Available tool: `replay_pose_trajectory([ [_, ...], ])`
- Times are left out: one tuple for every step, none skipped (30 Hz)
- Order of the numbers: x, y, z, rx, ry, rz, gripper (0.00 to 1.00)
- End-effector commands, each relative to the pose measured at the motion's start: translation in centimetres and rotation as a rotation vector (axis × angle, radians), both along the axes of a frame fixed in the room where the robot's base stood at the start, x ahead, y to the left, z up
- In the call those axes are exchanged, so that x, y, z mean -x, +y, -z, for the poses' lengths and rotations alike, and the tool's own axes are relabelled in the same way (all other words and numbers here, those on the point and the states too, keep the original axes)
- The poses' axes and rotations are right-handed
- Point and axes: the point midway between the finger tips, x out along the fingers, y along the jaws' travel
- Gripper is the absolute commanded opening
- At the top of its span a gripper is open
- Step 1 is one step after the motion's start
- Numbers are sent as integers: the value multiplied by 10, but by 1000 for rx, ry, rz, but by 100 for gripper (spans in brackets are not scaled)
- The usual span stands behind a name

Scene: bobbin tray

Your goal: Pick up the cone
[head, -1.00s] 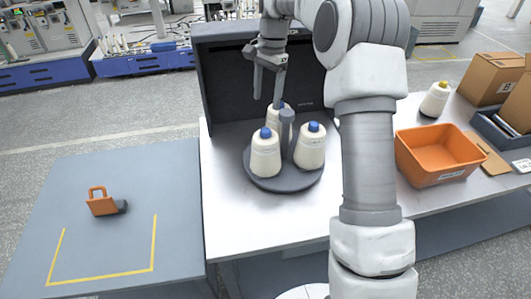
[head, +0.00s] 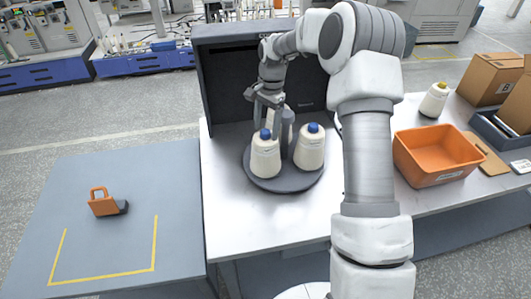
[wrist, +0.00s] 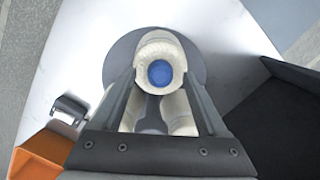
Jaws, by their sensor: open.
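Three cream cones with blue caps stand upright on a round dark turntable (head: 284,184) around a central grey post. The front-left cone (head: 265,160) and the right cone (head: 310,150) show clearly. The rear cone (head: 288,118) is partly hidden by my gripper (head: 265,125). My gripper points down, open and empty, at the cap of the front-left cone. In the wrist view one cone (wrist: 160,48) with its blue cap lies between the fingertips of my gripper (wrist: 160,75). The other two cones are partly hidden behind the fingers. Contact with the cone cannot be told.
A dark panel (head: 225,85) stands behind the turntable. An orange bin (head: 438,160), another cone (head: 434,100) with a yellowish cap and cardboard boxes (head: 492,78) are at right. An orange padlock-shaped object (head: 102,203) lies on the left table, beside a yellow outline. The white tabletop's front is clear.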

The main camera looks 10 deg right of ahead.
Motion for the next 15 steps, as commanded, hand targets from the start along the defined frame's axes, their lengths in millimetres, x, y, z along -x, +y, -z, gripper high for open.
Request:
replay_pose_trajectory([
  [0,0,0,0,0,0,76],
  [0,0,0,0,0,0,71],
  [0,0,0,0,0,0,63],
  [0,0,0,0,0,0,58],
  [0,0,0,0,0,0,53],
  [0,0,0,0,0,0,45],
  [0,0,0,0,0,0,40],
  [0,0,-1,0,0,0,35],
  [0,0,-1,0,0,0,27],
  [0,0,-1,0,0,0,22],
  [0,0,-1,0,0,0,17],
  [0,0,-1,0,0,0,9],
  [0,0,-1,0,0,0,4],
  [0,0,-1,0,0,0,0],
  [0,0,-1,0,0,0,0],
])
